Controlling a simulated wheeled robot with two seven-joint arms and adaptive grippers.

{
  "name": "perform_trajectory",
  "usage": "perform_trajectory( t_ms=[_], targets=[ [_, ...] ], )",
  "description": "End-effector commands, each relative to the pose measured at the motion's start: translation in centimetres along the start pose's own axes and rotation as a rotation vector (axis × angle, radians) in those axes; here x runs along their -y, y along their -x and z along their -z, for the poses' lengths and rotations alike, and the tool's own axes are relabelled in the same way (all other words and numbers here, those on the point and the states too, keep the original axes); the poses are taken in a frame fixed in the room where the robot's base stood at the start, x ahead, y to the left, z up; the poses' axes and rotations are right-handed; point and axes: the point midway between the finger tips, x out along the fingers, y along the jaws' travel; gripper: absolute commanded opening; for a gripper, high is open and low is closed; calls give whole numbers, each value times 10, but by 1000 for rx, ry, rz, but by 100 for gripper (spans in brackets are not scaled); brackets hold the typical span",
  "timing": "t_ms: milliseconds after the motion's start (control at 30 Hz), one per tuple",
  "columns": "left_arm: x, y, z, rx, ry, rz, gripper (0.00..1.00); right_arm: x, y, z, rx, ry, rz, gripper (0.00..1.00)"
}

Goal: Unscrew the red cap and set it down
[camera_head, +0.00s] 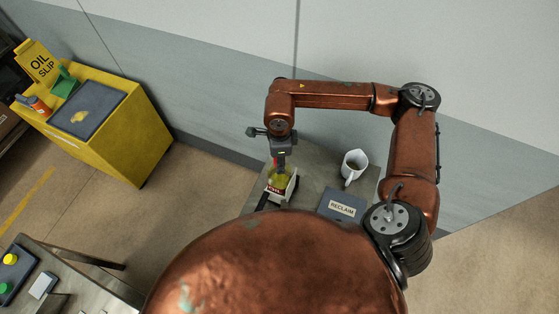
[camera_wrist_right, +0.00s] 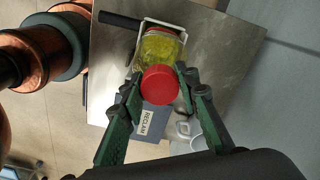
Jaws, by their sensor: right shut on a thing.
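The red cap (camera_wrist_right: 160,85) sits between the green fingers of my right gripper (camera_wrist_right: 161,79), which is shut on it. The clear jar (camera_wrist_right: 158,48) with yellow-green contents stands in a pale holder, just under the cap in the wrist view; I cannot tell whether cap and jar still touch. In the head view my right gripper (camera_head: 280,160) points down over the jar (camera_head: 279,181), and only a sliver of red shows. The holder (camera_head: 290,190) is on the grey table. My left gripper is not in view.
A grey RECLAIM tray or mat (camera_head: 331,198) lies right of the holder, with a white mug (camera_head: 353,168) behind it. A dark handle (camera_wrist_right: 119,19) projects from the holder. A yellow cabinet (camera_head: 130,140) stands far left. Bare table (camera_head: 318,167) shows between holder and mug.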

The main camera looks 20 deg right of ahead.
Motion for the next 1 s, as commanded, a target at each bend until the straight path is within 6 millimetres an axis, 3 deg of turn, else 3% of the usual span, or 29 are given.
perform_trajectory(
  t_ms=[167, 467, 1000],
  targets=[
    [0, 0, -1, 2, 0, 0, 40, 0, 0, 0, 0, -2, 0, 39],
    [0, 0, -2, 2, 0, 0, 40, 0, 0, 0, 0, -29, -1, 39],
    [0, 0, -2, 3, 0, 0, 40, -1, 0, 0, 0, -781, -1, 39]
  ],
)
